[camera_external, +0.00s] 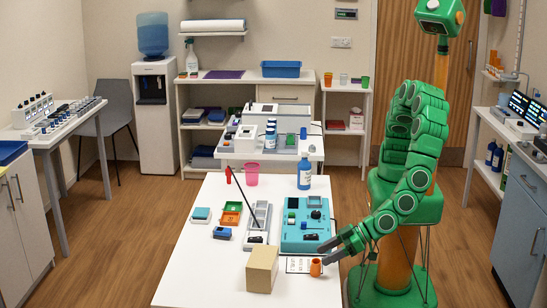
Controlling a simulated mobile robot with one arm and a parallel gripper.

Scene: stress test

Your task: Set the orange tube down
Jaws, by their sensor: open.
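A small orange tube (316,267) stands upright near the right front edge of the white table (200,270). It appears to rest at the edge of a white printed card (297,265). My gripper (324,254) reaches in from the right, just above and behind the tube in the picture. Its dark fingers are spread and look empty. I cannot tell whether a finger touches the tube.
A tan box (262,270) stands left of the card. A teal device (306,226) and a grey rack (257,226) with a dark rod lie behind. A blue bottle (304,172) stands farther back. The table's left front is clear.

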